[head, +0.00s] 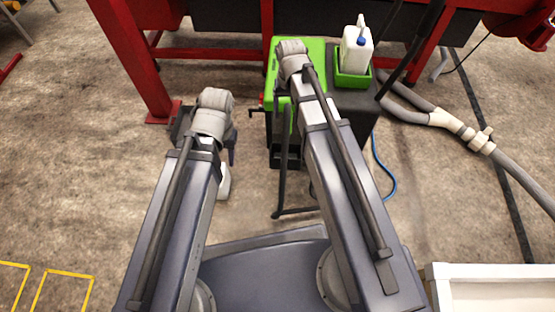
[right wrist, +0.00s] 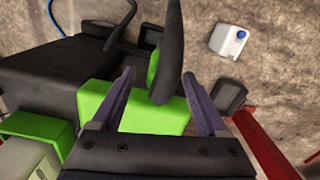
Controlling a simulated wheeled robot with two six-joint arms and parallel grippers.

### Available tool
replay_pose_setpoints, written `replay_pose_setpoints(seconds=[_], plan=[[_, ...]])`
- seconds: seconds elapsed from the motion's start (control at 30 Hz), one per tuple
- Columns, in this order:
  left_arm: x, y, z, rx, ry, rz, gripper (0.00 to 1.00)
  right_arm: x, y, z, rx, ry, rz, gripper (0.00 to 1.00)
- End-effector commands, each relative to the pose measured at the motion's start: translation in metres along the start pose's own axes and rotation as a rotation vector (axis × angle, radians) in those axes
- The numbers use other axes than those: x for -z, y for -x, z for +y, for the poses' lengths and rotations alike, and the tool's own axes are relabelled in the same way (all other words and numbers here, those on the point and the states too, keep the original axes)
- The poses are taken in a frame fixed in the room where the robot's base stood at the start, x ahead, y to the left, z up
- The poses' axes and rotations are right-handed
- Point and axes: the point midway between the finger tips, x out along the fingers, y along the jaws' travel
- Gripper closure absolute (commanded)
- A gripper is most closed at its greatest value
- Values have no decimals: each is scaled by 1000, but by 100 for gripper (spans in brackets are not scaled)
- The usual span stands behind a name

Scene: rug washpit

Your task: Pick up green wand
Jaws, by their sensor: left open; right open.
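In the right wrist view a thick black upright shape (right wrist: 168,50) with a green strip (right wrist: 152,68) beside it stands between the fingers; it may be the green wand, but I cannot tell for sure. My right gripper (right wrist: 158,74) is open over the green top of the machine, with no visible grip on anything. In the head view my right forearm hides most of this gripper. The green and black machine (head: 311,52) stands by the red frame. My left gripper (head: 204,150) is open, low over the floor left of the machine, and partly hidden by its arm.
Another white container (right wrist: 229,40) lies on the floor. Grey hoses (head: 440,118) and a blue hose (head: 386,178) run to the right. Red frame legs (head: 135,60) stand behind.

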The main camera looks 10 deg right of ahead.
Motion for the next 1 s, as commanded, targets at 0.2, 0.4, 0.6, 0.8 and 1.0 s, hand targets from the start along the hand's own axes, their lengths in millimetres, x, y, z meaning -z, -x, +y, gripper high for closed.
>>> replay_pose_setpoints(seconds=[0.2,0.4,0.6,0.8,1.0], plan=[[1,-9,1,0,0,0,50,4,-10,4,4,-14,2,23],[1,-15,1,1,-1,0,50,4,-15,4,4,-14,2,23],[2,-34,3,3,-2,1,50,5,-34,4,4,-14,2,23],[2,-35,3,3,-3,1,50,5,-35,4,4,-14,2,23],[3,-46,4,2,-4,1,50,6,-47,4,4,-14,2,23]])
